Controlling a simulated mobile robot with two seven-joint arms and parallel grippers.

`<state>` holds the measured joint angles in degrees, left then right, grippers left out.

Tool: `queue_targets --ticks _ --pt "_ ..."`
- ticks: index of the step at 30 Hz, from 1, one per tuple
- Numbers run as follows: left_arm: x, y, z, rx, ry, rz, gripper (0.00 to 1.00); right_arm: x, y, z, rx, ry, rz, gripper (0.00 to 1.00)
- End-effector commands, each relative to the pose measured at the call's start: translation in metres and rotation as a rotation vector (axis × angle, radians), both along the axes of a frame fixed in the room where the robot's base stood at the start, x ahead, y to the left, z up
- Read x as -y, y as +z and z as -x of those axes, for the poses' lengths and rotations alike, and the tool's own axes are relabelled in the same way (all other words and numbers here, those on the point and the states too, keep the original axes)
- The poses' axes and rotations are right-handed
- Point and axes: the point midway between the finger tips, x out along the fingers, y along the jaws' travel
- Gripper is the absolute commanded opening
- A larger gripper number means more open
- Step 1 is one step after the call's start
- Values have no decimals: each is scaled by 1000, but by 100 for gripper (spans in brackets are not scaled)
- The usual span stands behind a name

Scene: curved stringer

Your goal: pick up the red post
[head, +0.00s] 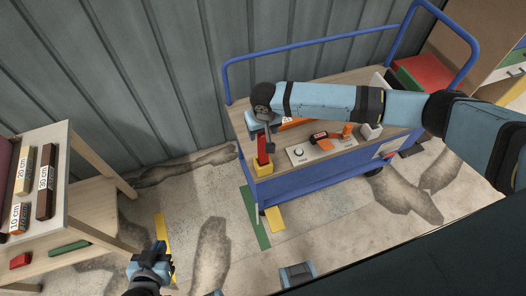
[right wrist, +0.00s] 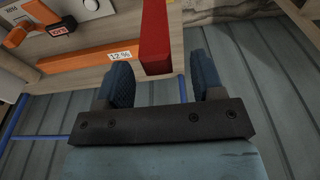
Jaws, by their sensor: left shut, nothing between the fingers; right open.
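My left gripper (head: 152,262) is shut and empty, low over the floor at the lower left, far from the post.
A blue rail (head: 300,47) rises behind. A shelf (head: 62,150) with labelled blocks stands left; floor lies between.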

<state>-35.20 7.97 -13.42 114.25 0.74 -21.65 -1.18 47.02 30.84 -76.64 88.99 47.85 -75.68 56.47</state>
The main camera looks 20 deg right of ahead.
Motion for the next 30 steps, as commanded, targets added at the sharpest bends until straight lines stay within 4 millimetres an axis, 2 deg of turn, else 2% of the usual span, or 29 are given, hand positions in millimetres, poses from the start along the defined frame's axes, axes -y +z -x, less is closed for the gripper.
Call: queue_targets --ticks 9,17,18,26,30 --pt "0 4 0 -1 -1 -1 0 3 -42 -7 0 0 1 62" --pt "0 3 0 -1 -1 -1 0 4 -47 -7 0 1 1 62" --pt "0 3 0 -1 -1 -1 0 4 -47 -7 0 0 0 59" --pt "0 4 0 -1 -1 -1 0 4 -46 -7 0 0 0 0" --pt "0 4 0 -1 -1 -1 0 4 -46 -7 0 0 0 0"
